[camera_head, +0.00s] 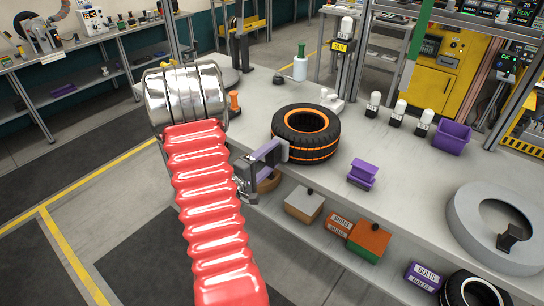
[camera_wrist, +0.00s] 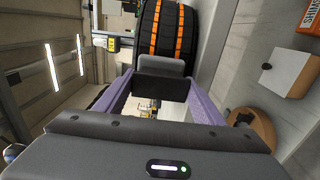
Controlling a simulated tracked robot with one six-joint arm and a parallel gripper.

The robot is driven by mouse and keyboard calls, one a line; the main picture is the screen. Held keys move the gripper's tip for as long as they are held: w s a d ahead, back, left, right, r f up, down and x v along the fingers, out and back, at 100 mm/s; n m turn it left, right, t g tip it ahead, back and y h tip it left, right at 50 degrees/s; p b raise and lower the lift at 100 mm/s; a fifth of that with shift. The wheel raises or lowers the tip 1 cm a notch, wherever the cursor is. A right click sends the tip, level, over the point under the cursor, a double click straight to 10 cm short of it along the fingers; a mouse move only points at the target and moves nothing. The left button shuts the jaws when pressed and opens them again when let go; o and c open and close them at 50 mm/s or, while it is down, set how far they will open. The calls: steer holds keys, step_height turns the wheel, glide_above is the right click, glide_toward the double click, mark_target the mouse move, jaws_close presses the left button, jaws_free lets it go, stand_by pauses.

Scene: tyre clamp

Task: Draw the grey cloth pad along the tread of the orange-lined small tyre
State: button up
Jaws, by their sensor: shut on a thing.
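The orange-lined small tyre (camera_head: 307,134) lies flat on the grey workbench, black with orange bands on its tread and an orange inner ring. My gripper (camera_head: 270,150) is at the bench's front edge, left of the tyre, its purple fingers shut on the grey cloth pad (camera_head: 284,151). In the wrist view the pad (camera_wrist: 161,66) sits between the fingertips, with a dark block below it. The banded tread (camera_wrist: 167,30) is directly beyond the pad. The pad is at or very near the tread; I cannot tell whether they touch.
A purple block (camera_head: 362,174) stands right of the tyre, and a large grey ring (camera_head: 470,225) lies farther right. White-topped bottles (camera_head: 400,108) and a purple bin (camera_head: 452,137) stand behind. An orange peg (camera_head: 234,102) is left of the tyre. Boxes (camera_head: 305,203) fill the lower shelf.

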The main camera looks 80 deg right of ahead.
steer(key=shift+s+a, duration=0.25)
steer(key=shift+s, duration=0.3)
steer(key=shift+s+a, duration=0.25)
steer(key=shift+s, duration=0.25)
steer(key=shift+w+d, duration=0.1)
steer(key=shift+w, duration=0.1)
steer(key=shift+w+d, duration=0.25)
steer(key=shift+w, duration=0.2)
steer(key=shift+w+d, duration=0.2)
steer(key=shift+w, duration=0.25)
steer(key=shift+s+a, duration=0.3)
steer(key=shift+s, duration=0.25)
steer(key=shift+s+a, duration=0.25)
steer(key=shift+s, duration=0.3)
steer(key=shift+w+d, duration=0.1)
steer(key=shift+w, duration=0.05)
steer(key=shift+w+d, duration=0.25)
steer(key=shift+w, duration=0.25)
steer(key=shift+w+d, duration=0.2)
steer(key=shift+w, duration=0.25)
